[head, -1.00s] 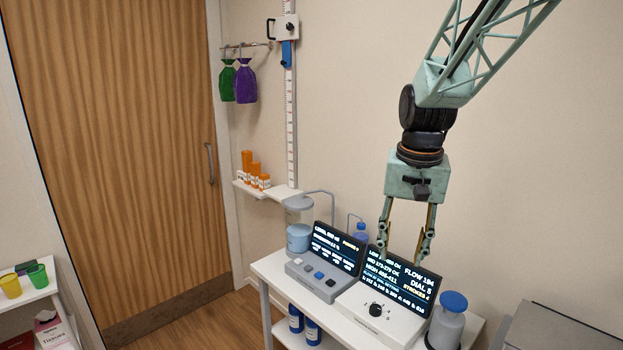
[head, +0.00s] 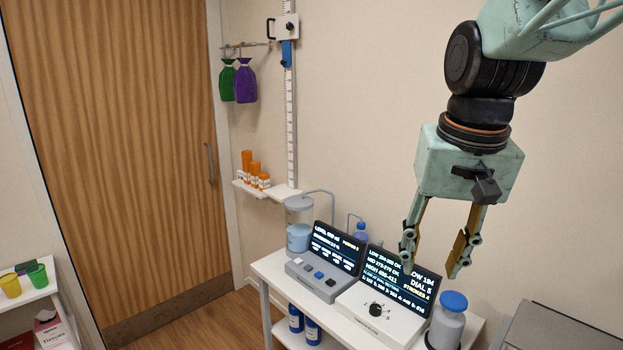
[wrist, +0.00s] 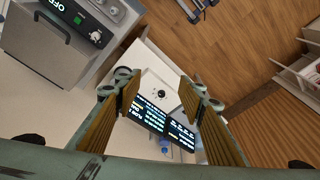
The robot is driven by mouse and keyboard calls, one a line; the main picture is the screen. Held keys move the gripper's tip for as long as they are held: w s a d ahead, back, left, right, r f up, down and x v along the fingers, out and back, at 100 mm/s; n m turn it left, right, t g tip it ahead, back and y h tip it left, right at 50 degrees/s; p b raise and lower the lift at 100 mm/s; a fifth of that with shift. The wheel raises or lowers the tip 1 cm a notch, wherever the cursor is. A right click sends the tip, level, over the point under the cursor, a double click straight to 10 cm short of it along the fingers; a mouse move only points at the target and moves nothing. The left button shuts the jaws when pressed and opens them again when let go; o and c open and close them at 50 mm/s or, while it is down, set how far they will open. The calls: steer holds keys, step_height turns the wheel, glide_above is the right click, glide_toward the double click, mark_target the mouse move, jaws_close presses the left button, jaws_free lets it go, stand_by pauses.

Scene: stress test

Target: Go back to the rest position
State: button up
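My gripper (head: 433,268) hangs in the air in front of the right console (head: 385,300), fingers pointing down. Its two fingers are apart with nothing between them. In the wrist view the fingers of my gripper (wrist: 160,112) also stand wide apart, and the console's white panel (wrist: 150,82) with its black dial shows beyond them. In the head view the fingers hide part of the console's screen.
The white cart (head: 262,265) also bears a left console (head: 318,285), a clear tank (head: 299,238) and a grey bottle with a blue cap (head: 447,322). A grey unit (head: 560,335) stands at the lower right. The air by the door (head: 115,150) is free.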

steer(key=s+n+t, duration=0.1)
steer(key=s+n, duration=0.1)
steer(key=s, duration=2)
steer(key=shift+s+r+t, duration=0.2)
steer(key=shift+r+t, duration=0.1)
steer(key=shift+c, duration=0.7)
